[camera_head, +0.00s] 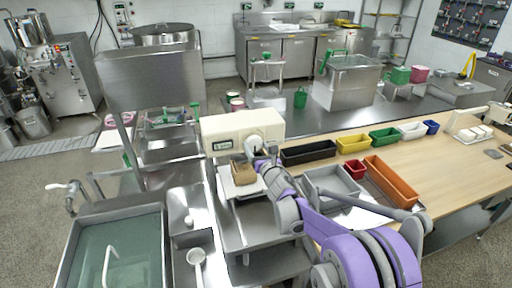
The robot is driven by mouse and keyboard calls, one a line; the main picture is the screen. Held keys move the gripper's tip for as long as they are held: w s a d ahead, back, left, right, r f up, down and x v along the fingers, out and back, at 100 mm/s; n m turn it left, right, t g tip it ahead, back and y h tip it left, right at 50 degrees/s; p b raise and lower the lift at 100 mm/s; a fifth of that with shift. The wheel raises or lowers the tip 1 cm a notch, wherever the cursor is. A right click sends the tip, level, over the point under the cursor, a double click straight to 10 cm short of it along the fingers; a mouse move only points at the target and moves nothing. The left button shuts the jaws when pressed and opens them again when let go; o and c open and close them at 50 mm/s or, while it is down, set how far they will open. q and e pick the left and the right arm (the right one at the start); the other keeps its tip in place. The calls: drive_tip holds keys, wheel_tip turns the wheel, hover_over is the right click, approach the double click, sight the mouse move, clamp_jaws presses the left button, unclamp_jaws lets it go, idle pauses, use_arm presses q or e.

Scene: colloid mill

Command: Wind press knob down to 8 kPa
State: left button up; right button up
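The cream press head (225,128) stands at the middle of the view, with a small dark display (222,145) on its front. A round pale knob (253,142) is on its front right; its lower part is partly hidden by my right gripper. My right gripper (259,158) is at the knob, at the end of my purple and grey arm. It is too small and turned away to tell whether its fingers are open or shut, or whether they touch the knob. A brown block (243,172) sits below the head. The display's reading is too small to make out. My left gripper is not in view.
A wooden table (460,180) at right holds coloured bins, a grey tray (325,182) and an orange bin (391,181). A water-filled sink (120,250) and a steel counter with a white ladle (196,262) lie at left.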

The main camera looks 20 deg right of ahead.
drive_tip(key=c, duration=0.4)
drive_tip(key=shift+m, duration=0.4)
drive_tip(key=m, duration=0.5)
drive_tip(key=shift+f, duration=0.1)
drive_tip(key=m+b, duration=0.1)
drive_tip(key=m, duration=0.5)
drive_tip(key=m+b, duration=0.1)
drive_tip(key=m, duration=0.5)
drive_tip(key=shift+a+m+h, duration=0.1)
drive_tip(key=shift+m+h, duration=0.2)
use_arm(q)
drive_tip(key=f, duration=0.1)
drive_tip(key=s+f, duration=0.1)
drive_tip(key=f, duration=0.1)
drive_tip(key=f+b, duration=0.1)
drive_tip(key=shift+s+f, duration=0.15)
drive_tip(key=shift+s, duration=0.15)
use_arm(e)
drive_tip(key=m, duration=0.6)
